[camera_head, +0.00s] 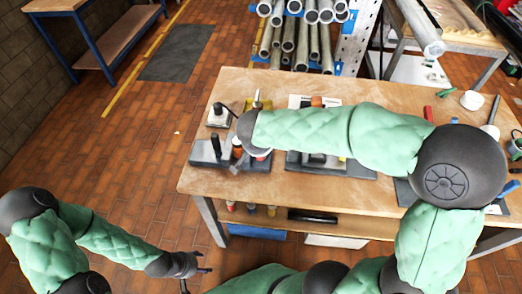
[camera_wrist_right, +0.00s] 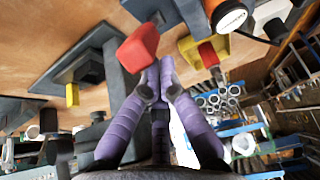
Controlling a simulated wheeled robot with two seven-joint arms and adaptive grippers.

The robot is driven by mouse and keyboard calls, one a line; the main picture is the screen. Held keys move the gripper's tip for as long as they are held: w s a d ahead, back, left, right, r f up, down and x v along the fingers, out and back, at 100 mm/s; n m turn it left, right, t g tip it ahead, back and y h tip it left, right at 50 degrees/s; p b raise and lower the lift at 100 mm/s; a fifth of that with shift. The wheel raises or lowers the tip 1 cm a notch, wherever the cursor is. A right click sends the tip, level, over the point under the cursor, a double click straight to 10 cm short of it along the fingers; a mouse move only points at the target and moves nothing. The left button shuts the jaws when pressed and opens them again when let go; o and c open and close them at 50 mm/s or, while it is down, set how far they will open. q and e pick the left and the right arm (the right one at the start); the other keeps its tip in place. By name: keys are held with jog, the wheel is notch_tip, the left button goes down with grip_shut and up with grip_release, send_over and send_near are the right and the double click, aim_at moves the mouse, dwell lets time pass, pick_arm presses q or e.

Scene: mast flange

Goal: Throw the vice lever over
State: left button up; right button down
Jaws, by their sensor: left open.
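A red grip (camera_wrist_right: 137,47), which looks like the end of the vice lever, shows in the right wrist view by a dark grey metal part (camera_wrist_right: 118,82). My right gripper (camera_wrist_right: 160,65) has its purple fingers drawn together, tips beside the red grip; I cannot tell if they touch it. In the head view my right arm reaches left across the bench, its hand over a dark grey fixture (camera_head: 205,155) at the bench's left end. The arm hides part of the bench. My left gripper (camera_head: 197,278) is open and empty, low beside the bench.
The wooden bench (camera_head: 285,90) also carries a second dark fixture (camera_head: 360,172), a small block with a black knob (camera_head: 218,116) and loose tools. A yellow part with red (camera_wrist_right: 205,50) is near my right fingers. A pipe rack (camera_head: 300,40) stands behind.

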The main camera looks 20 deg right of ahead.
aim_at(259, 159)
jog(key=shift+s+a+f+t+b, duration=0.4)
jog(key=shift+s+f+b, duration=0.3)
jog(key=shift+b, duration=1.3)
jog(key=shift+s+a+f+b, duration=0.3)
jog(key=shift+s+b, duration=0.15)
jog(key=shift+b, duration=0.5)
jog(key=shift+s+a+f+b, duration=0.25)
jog(key=shift+s+b, duration=0.15)
jog(key=shift+b, duration=0.5)
jog(key=shift+h, duration=0.3)
jog(key=shift+w+d+r, duration=0.1)
jog(key=shift+w+r, duration=0.05)
jog(key=shift+r, duration=0.2)
jog(key=r, duration=0.1)
jog(key=w+r+p, duration=0.1)
jog(key=d+r+p, duration=0.1)
jog(key=shift+w+r, duration=0.2)
jog(key=s+a+r+p, duration=0.2)
jog(key=s+a+r, duration=0.2)
jog(key=s+r, duration=0.2)
jog(key=shift+r+p, duration=0.15)
jog(key=shift+p, duration=0.2)
